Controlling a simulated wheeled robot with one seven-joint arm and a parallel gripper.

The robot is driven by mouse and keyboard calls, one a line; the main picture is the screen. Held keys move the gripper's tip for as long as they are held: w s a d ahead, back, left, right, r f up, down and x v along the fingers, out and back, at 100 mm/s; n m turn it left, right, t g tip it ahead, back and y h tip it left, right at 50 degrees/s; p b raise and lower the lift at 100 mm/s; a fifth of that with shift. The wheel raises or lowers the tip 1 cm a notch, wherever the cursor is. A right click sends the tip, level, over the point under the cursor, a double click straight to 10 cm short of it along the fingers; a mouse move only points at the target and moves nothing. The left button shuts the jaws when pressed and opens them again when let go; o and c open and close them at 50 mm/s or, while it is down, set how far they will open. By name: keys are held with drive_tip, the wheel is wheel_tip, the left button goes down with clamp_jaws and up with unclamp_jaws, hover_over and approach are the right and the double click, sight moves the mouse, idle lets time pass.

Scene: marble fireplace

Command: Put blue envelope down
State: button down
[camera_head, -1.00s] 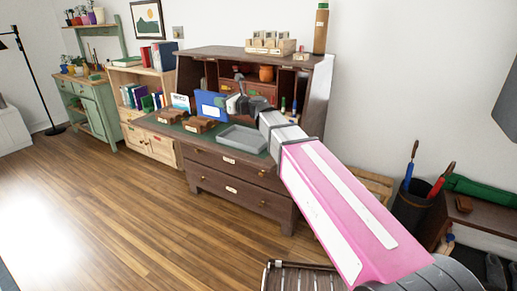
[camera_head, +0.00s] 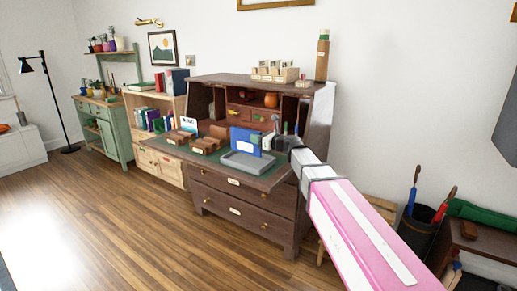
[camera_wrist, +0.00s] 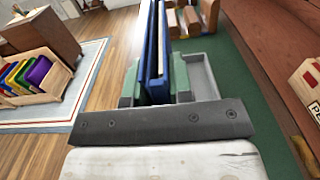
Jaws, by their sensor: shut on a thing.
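The blue envelope (camera_head: 243,139) stands upright on edge over the grey tray (camera_head: 248,167) on the desk's green writing surface. My gripper (camera_head: 268,143) is at its right side, shut on it. In the wrist view the envelope (camera_wrist: 153,55) runs away from me between the two green fingers (camera_wrist: 155,85). The tray's grey rim (camera_wrist: 204,78) shows beside and below it there. Whether the envelope's lower edge touches the tray is hidden.
Wooden boxes (camera_head: 205,146) stand left of the tray, with a white card (camera_head: 189,124) behind. The desk's shelves (camera_head: 250,112) rise at the back. Jars and small items stand behind the gripper.

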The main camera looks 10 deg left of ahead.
drive_tip(key=shift+w+d+f, duration=0.15)
drive_tip(key=shift+f, duration=0.65)
drive_tip(key=shift+w+d+f, duration=0.1)
drive_tip(key=shift+w+f, duration=0.05)
drive_tip(key=shift+f, duration=0.6)
drive_tip(key=shift+w+d+f, duration=0.15)
drive_tip(key=shift+f, duration=0.65)
drive_tip(key=c, duration=1)
unclamp_jaws()
drive_tip(key=shift+s+d, duration=0.1)
drive_tip(key=v, duration=1.1)
drive_tip(key=shift+s+d, duration=0.15)
drive_tip(key=shift+d, duration=0.15)
